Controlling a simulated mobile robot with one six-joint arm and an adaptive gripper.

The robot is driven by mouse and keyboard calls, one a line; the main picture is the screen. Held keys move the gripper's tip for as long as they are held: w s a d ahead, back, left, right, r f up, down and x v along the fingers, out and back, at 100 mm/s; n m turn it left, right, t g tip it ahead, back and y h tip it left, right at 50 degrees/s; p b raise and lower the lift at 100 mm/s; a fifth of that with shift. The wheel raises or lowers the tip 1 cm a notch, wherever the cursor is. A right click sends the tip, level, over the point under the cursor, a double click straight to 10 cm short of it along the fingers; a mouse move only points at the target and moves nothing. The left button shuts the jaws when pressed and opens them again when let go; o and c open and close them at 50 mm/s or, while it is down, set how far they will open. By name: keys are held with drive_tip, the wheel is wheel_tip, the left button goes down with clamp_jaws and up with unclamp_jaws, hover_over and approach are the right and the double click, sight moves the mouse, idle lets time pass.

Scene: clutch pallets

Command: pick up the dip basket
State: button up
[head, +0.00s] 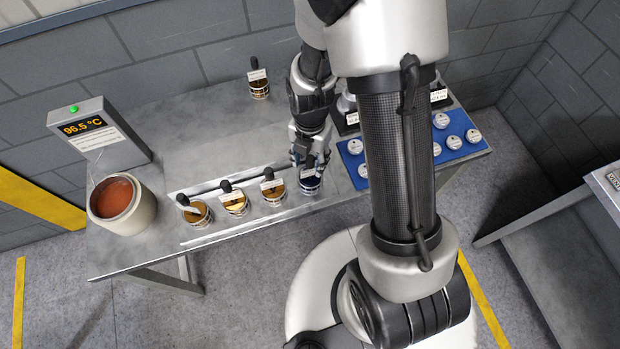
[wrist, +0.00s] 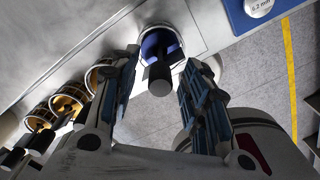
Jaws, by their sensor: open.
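A dip basket with a blue inside (head: 310,186) stands at the right end of a row on the grey table, below my gripper (head: 311,163). In the wrist view, this basket (wrist: 153,41) shows beyond the fingertips, and its black handle (wrist: 160,80) points up between the two fingers. My gripper (wrist: 161,62) is open, with a finger on each side of the handle. I cannot tell whether either finger touches it. Amber-coloured baskets with black handles (head: 234,203) (head: 273,191) (head: 198,213) stand to the left in the same row.
A round pot with a red-brown inside (head: 115,198) and a display reading 96.5 °C (head: 88,129) stand at the left. Another basket (head: 259,90) stands at the back. A blue mat (head: 354,168) with white-lidded pieces lies at the right. The table's middle is clear.

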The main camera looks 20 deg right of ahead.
drive_tip(key=shift+c, duration=0.2)
clamp_jaws()
idle(0.4)
drive_tip(key=shift+w, duration=0.1)
idle(0.6)
